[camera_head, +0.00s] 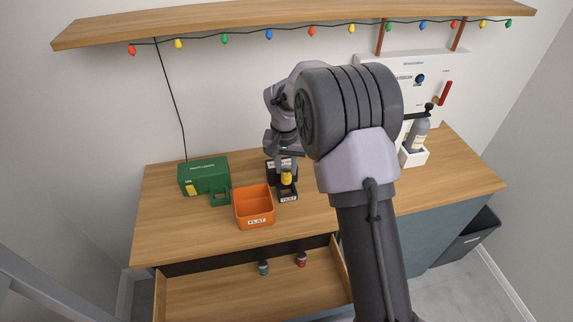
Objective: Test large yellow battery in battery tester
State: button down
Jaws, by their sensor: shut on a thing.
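The large yellow battery (287,179) is at the black battery tester (289,196) on the counter. The tester has a white label at its front that appears to read "TEST". My gripper (287,166) is above the tester, pointing down and shut on the battery's upper part. The battery looks upright. I cannot tell whether its lower end touches the tester's contacts. My own arm crosses the right middle of the view and hides part of the counter.
An orange bin (254,207) labelled "FLAT" stands just left of the tester. A green box (204,176) stands farther left. An open drawer (215,297) holds a teal item (263,268) and a red item (301,260). A grey bottle (417,135) stands in a white holder at right.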

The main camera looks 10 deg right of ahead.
aim_at(286, 180)
jog(key=shift+f+b, duration=2)
jog(key=shift+f, duration=1.1)
jog(key=c, duration=1)
grip_release()
notch_tip(286, 180, up, 17)
jog(key=s+p, duration=0.2)
jog(key=p, duration=0.3)
jog(key=shift+a+r, duration=0.2)
jog(key=shift+a, duration=0.2)
